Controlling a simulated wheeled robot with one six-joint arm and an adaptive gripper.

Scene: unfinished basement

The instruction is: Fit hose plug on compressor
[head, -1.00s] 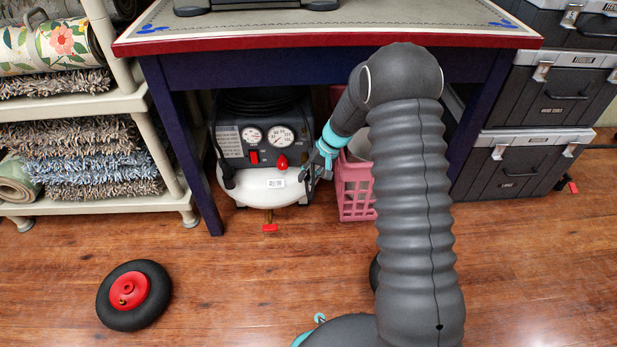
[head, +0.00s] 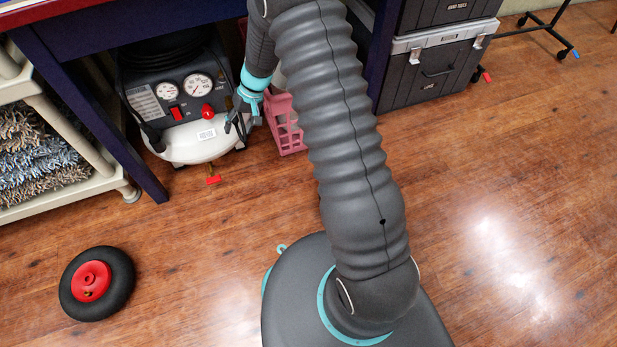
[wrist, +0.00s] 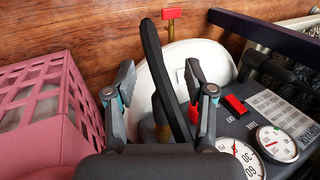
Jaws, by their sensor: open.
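The compressor (head: 205,142), with a white tank, dark panel, two gauges and red controls, stands under the table; its tank (wrist: 207,58) also shows in the wrist view. A coil of black hose (head: 160,60) sits on top, and a dark hose-like piece (head: 153,138) hangs at its left side. My gripper (head: 242,118) is at the right side of the tank front. In the wrist view my gripper (wrist: 158,75) is open, with a long black bar-like piece (wrist: 165,70) between its fingers. I cannot tell whether this is the hose plug. A brass-coloured part (wrist: 161,116) is partly hidden behind it.
A pink crate (head: 287,127) stands close right of my gripper. The blue table leg (head: 105,130) is left of the compressor. A red-hubbed wheel (head: 96,283) lies on the floor. Dark tool boxes (head: 430,70) stand at right. A red-handled valve (head: 213,179) juts below the tank.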

